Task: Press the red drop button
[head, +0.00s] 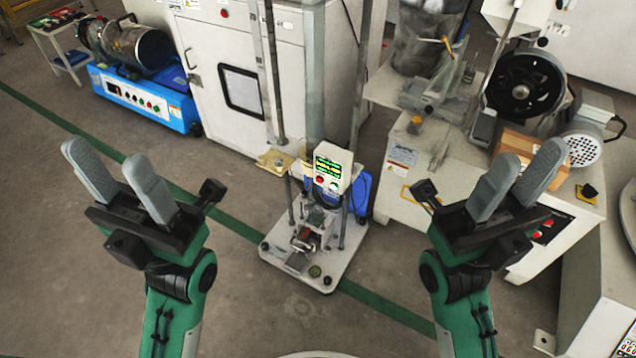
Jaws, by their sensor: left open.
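A small red button (320,180) sits on the lower front of a white control box (341,165) with a lit green and yellow display. A green button shows beside it on the right. The box is on a drop tester with upright columns and a white base plate (335,262), in the middle of the head view. My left gripper (104,158) is open and empty, well to the left of the tester. My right gripper (530,158) is open and empty, well to its right. Neither gripper touches anything.
A blue machine (150,105) with several buttons stands at the back left. A white cabinet (235,60) stands behind the tester. A machine with a black wheel (525,85) and other red buttons (546,227) is at the right. The floor before the tester is clear.

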